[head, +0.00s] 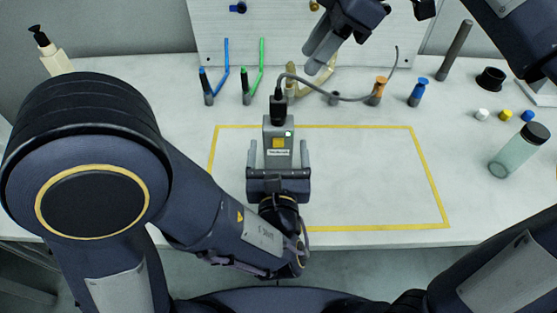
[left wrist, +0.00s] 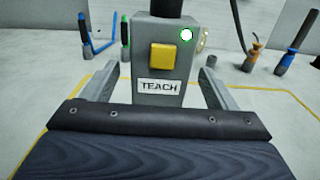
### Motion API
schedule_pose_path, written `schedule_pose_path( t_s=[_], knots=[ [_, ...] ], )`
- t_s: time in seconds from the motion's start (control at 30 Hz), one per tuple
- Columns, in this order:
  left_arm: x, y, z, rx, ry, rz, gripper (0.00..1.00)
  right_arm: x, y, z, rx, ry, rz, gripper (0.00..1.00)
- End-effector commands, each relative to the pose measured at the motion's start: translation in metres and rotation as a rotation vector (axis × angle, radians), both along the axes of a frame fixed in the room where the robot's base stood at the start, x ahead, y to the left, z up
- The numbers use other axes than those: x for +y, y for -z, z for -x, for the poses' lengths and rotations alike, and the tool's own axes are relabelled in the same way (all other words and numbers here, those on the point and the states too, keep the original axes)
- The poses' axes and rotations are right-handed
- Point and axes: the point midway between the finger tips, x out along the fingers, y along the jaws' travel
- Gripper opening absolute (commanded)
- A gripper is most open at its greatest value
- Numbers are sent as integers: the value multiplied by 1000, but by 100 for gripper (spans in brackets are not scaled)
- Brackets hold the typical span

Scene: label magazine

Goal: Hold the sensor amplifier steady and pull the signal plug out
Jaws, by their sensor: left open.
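The sensor amplifier (head: 278,133) is a grey upright box with a yellow square, a small round light and a label. In the left wrist view the amplifier (left wrist: 182,60) has a label reading TEACH. The black signal plug (head: 278,105) sits in its top; a grey cable (head: 340,97) curves from it to the right. My left gripper (head: 278,152) is open, its fingers on either side of the amplifier, with visible gaps in the wrist view. My right gripper (head: 322,48) is above and to the right of the plug, apart from it; its finger opening is unclear.
A yellow outline (head: 412,170) marks the table around the amplifier. Behind stand blue (head: 207,88) and green (head: 246,90) tools, an orange-topped item (head: 377,92) and a blue-topped one (head: 418,93). A clear bottle (head: 518,150) and several caps are at right. The outline's right part is clear.

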Motion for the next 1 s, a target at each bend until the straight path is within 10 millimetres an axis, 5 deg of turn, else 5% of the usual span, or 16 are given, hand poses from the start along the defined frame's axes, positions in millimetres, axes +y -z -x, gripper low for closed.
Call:
schedule_pose_path(
  t_s=[0.3, 0.67, 1.0],
  knots=[
    [0, 0, -42, 2, -2, 1, 80, 0, 0, 0, 0, 0, 0, 36],
    [0, 0, -48, 1, -1, -1, 80, 0, 0, 0, 0, 0, 0, 36],
    [0, 0, -48, 1, -1, 0, 38, 0, 0, 0, 0, 0, 0, 36]
  ],
)
